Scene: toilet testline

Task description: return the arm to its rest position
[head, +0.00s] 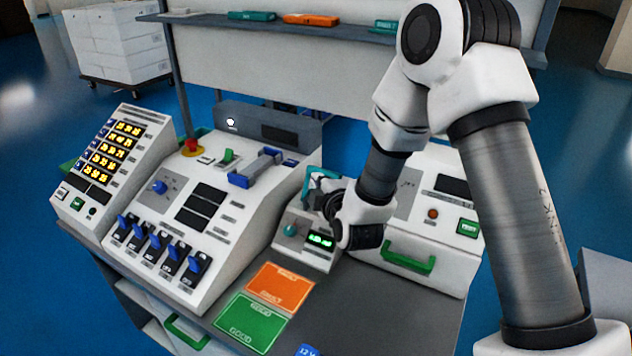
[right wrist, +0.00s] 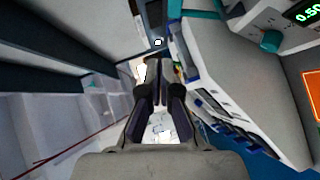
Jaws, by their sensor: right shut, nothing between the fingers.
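My right arm (head: 515,200) comes in from the right and reaches down over the bench. My right gripper (head: 322,200) is beside and above the small meter box (head: 290,232), partly hidden by its own wrist. In the right wrist view the two fingers (right wrist: 159,68) are together with nothing between them. I cannot tell from the head view whether the fingers touch the box. My left gripper is not in view.
The sloped switch console (head: 205,215) and display panel (head: 110,170) stand left. A white box with a green handle (head: 408,262) is close under the forearm. Orange (head: 280,286) and green (head: 250,322) pads lie in front. A shelf (head: 330,27) crosses behind.

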